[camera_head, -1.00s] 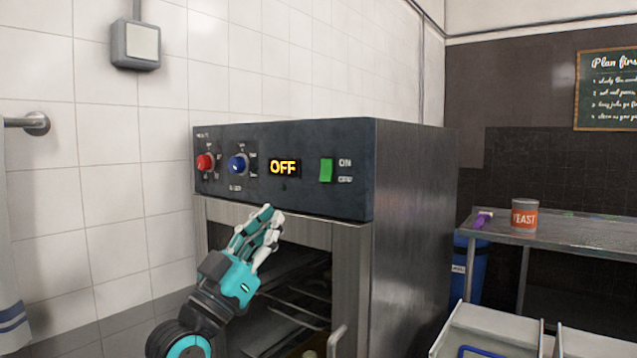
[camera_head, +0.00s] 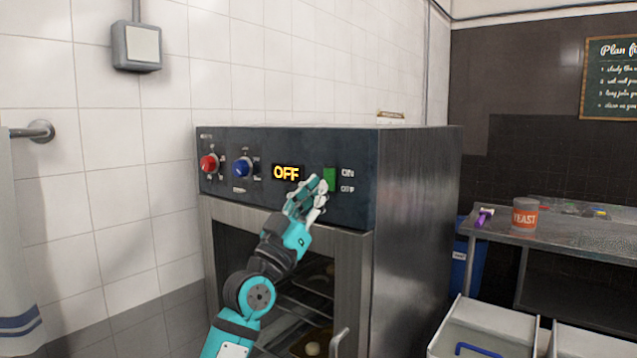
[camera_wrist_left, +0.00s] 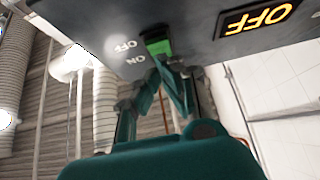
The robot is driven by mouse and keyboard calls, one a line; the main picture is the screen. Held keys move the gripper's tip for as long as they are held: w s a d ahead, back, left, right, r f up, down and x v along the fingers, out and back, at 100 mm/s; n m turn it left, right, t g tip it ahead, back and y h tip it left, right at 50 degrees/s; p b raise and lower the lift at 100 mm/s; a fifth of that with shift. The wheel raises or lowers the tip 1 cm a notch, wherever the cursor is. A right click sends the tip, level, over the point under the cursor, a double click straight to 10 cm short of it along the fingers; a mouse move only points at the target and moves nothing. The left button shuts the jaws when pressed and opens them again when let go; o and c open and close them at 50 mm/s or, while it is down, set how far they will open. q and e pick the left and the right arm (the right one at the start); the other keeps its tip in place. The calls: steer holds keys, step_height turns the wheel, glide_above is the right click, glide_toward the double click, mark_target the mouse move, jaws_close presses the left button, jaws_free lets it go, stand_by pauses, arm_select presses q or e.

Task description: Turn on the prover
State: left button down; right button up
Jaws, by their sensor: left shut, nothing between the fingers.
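The prover (camera_head: 420,200) is a steel cabinet with a dark control panel. Its display (camera_head: 286,173) reads OFF. The green switch (camera_head: 330,178) sits right of the display, beside the ON and OFF labels; it also shows in the left wrist view (camera_wrist_left: 158,46). My left gripper (camera_head: 318,186) is shut and empty. Its fingertips are at the lower left edge of the switch in the head view. In the left wrist view the closed fingertips (camera_wrist_left: 160,62) are just by the switch; I cannot tell whether they touch it. My right gripper is out of view.
A red knob (camera_head: 209,165) and a blue knob (camera_head: 242,167) are left of the display. The prover's front below is open, showing racks. A steel table (camera_head: 590,243) with a yeast tin (camera_head: 525,213) stands at right. White bins (camera_head: 490,325) are in front of it.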

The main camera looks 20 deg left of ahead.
arm_select(q)
steer(key=shift+w+d+f, duration=0.1)
steer(key=shift+w+f, duration=0.05)
steer(key=shift+w, duration=0.35)
steer(key=shift+s, duration=0.1)
steer(key=shift+w+d+f+b, duration=0.1)
steer(key=shift+w+f+b, duration=0.2)
steer(key=shift+b, duration=0.3)
steer(key=shift+r, duration=0.15)
steer(key=shift+w, duration=0.2)
